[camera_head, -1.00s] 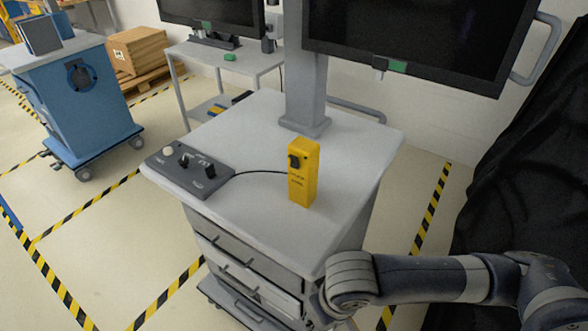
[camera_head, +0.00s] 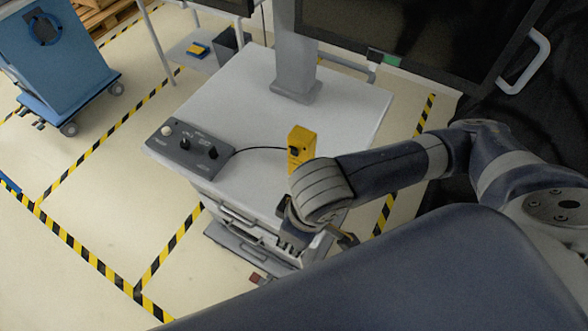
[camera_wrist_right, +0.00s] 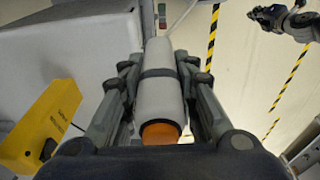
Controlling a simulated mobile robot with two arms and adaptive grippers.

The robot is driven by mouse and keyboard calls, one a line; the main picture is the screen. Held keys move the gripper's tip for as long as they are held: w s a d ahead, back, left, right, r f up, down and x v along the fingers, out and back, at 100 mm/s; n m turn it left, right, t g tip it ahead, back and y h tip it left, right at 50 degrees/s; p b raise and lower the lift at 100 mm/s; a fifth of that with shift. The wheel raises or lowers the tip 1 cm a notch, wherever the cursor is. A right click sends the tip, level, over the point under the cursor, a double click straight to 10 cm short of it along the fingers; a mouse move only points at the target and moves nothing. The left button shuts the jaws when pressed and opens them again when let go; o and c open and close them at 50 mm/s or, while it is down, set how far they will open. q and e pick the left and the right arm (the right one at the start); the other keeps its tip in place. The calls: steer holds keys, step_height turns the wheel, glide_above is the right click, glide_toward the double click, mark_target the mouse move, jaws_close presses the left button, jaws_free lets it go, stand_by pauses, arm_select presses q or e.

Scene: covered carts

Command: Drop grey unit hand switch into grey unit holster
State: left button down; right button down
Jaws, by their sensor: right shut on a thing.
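The grey hand switch (camera_wrist_right: 160,85) is a pale cylinder with a dark band and an orange end, in the right wrist view. My right gripper (camera_wrist_right: 159,72) is shut on it, a finger on each side. In the head view this gripper (camera_head: 298,238) is at the front edge of the grey unit (camera_head: 240,95), and the switch is not clear there. A yellow box (camera_head: 300,146) stands upright on the unit's top, partly behind my right wrist. It also shows at left in the wrist view (camera_wrist_right: 42,125). I cannot tell whether it is the holster. A gripper, apparently my left (camera_wrist_right: 283,20), shows far off.
A control panel (camera_head: 190,148) with knobs lies on the unit's left side, with a cable running to the yellow box. A monitor post (camera_head: 296,55) rises at the back. A blue cart (camera_head: 62,65) stands at upper left. Striped floor tape (camera_head: 85,260) marks open floor at left.

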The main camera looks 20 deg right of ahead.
steer(key=shift+w+d+f+b, duration=0.8)
steer(key=shift+w+d+b, duration=0.3)
steer(key=shift+w+b, duration=0.8)
steer(key=shift+w+d+f+b, duration=0.85)
steer(key=shift+w+d+b, duration=0.4)
steer(key=shift+w, duration=1.05)
steer(key=shift+w+d+f+b, duration=0.9)
steer(key=shift+w+b, duration=0.85)
steer(key=shift+w, duration=0.35)
steer(key=c, duration=1.5)
jaws_free()
steer(key=shift+c, duration=0.2)
steer(key=shift+r, duration=0.1)
